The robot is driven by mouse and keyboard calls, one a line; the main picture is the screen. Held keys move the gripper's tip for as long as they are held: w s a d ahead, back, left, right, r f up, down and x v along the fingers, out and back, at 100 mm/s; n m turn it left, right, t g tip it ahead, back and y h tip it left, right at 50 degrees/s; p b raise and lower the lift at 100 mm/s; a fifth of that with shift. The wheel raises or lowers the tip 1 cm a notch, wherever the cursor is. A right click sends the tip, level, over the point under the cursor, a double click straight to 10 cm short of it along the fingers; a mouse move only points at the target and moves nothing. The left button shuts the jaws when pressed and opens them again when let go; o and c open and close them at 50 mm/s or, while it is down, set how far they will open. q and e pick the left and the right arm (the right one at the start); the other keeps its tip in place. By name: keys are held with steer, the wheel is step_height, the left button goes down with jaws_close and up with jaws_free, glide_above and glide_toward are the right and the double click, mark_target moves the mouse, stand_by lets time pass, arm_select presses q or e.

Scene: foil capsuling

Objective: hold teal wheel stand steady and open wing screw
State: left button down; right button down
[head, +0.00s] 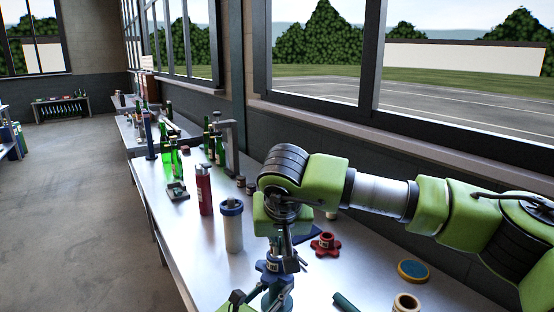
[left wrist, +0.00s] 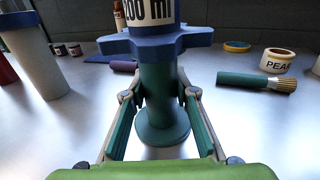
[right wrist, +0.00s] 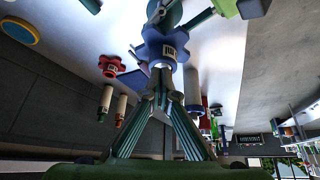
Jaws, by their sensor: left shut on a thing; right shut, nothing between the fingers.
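The teal wheel stand (left wrist: 160,100) stands upright on the table, a round-footed post with a blue star-shaped wheel (left wrist: 155,46) and a white label above it. It also shows at the bottom of the head view (head: 278,296). My left gripper (left wrist: 162,94) is shut around the post below the wheel; in the head view only part of it shows at the bottom edge. My right gripper (right wrist: 161,70) is shut and empty, its fingertips close to the blue wheel (right wrist: 166,46). I cannot tell whether they touch. I cannot make out the wing screw; the right gripper covers part of the stand's top.
A red star wheel (head: 325,245) lies behind the stand. A blue-capped white cylinder (head: 232,226) and a red bottle (head: 204,190) stand to the left. A brush (left wrist: 256,81), a cream jar (left wrist: 277,61) and a yellow-rimmed blue disc (head: 413,270) lie to the right. Windows line the far side.

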steer(key=shift+w+a, duration=0.1)
steer(key=shift+w, duration=0.05)
stand_by(0.4)
steer(key=shift+a, duration=0.7)
steer(key=shift+s+f, duration=0.1)
steer(key=shift+s, duration=0.15)
stand_by(0.3)
steer(key=shift+s+a, duration=0.1)
steer(key=shift+s, duration=0.15)
step_height(320, 180, up, 6)
stand_by(0.5)
step_height(320, 180, down, 6)
steer(key=d, duration=0.2)
stand_by(0.8)
